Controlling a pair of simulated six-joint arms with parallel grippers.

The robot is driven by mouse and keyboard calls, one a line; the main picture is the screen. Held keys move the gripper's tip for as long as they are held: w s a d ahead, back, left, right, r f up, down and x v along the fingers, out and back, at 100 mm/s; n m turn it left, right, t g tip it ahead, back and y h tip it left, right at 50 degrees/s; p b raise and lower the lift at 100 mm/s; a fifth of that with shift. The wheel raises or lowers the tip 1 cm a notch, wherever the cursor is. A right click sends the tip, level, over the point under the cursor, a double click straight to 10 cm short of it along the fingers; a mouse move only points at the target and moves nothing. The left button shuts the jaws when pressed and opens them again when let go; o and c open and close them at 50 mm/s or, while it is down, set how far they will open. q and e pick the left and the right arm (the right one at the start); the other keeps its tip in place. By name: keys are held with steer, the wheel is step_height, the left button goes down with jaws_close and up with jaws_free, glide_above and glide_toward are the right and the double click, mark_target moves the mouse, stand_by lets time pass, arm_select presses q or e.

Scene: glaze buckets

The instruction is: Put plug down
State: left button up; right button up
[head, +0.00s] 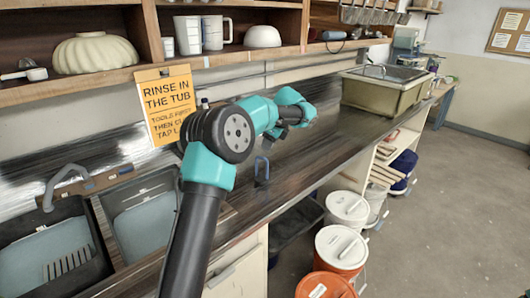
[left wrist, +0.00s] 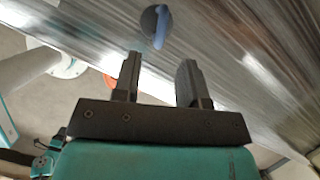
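The plug (head: 262,180) is a small dark disc with an upright blue loop handle. It sits on the dark counter (head: 310,150) near its front edge, right of the sinks. In the left wrist view the plug (left wrist: 153,24) lies beyond the fingertips, with its blue handle on top and nothing touching it. My left gripper (left wrist: 160,64) is open and empty, its two dark fingers apart. In the head view my left arm reaches over the counter, and its wrist is above and behind the plug. The fingertips are hard to make out there. My right gripper is not in view.
Two sink basins (head: 143,220) with a grey tap are at the left. A sign (head: 167,105) hangs from the shelf above. A beige tub (head: 385,88) stands at the counter's far end. Lidded buckets (head: 340,248) stand below the front edge. The counter around the plug is clear.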

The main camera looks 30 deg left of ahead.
arm_select(q)
steer(key=shift+v, duration=1.7)
